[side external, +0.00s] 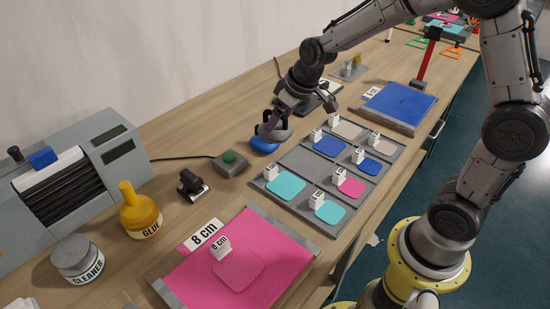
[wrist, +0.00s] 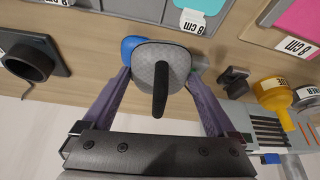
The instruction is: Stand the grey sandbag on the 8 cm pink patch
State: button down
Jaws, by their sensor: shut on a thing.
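The grey sandbag (side external: 281,134) has a black handle and stands beside a blue sandbag (side external: 264,145) on the table. In the wrist view the grey sandbag (wrist: 178,60) sits between the purple fingers of my gripper (wrist: 160,75), which is shut on it. Its underside is hidden, so I cannot tell whether it touches the table. In the side view my gripper (side external: 272,124) is low over the sandbags. The 8 cm pink patch (side external: 240,272) is a rounded outline on the large pink sheet (side external: 190,283) at the front, well away from my gripper.
A grey tray (side external: 296,160) of labelled coloured patches lies between my gripper and my base. A green-button box (side external: 231,162), a black clamp-like part (side external: 193,186), a glue bottle (side external: 141,212) and a cleaner jar (side external: 76,259) stand left. A blue sheet (side external: 400,103) lies at the back right.

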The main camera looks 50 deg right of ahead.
aim_at(265, 119)
jog(key=shift+w+a+m, duration=0.3)
jog(key=shift+w+a, duration=0.15)
jog(key=shift+a, duration=0.15)
jog(key=shift+w+a+m+h, duration=0.3)
jog(key=shift+w+m+h, duration=0.1)
jog(key=shift+w+m, duration=0.2)
jog(key=shift+w+d+r+m+h, duration=0.15)
jog(key=shift+w+d+m+h, duration=0.05)
jog(key=shift+m, duration=0.35)
jog(key=shift+w+d+r+m+h, duration=0.15)
jog(key=shift+w+d+m+h, duration=0.05)
jog(key=shift+m, duration=0.35)
jog(key=shift+d+m, duration=0.1)
jog(key=shift+m, duration=0.3)
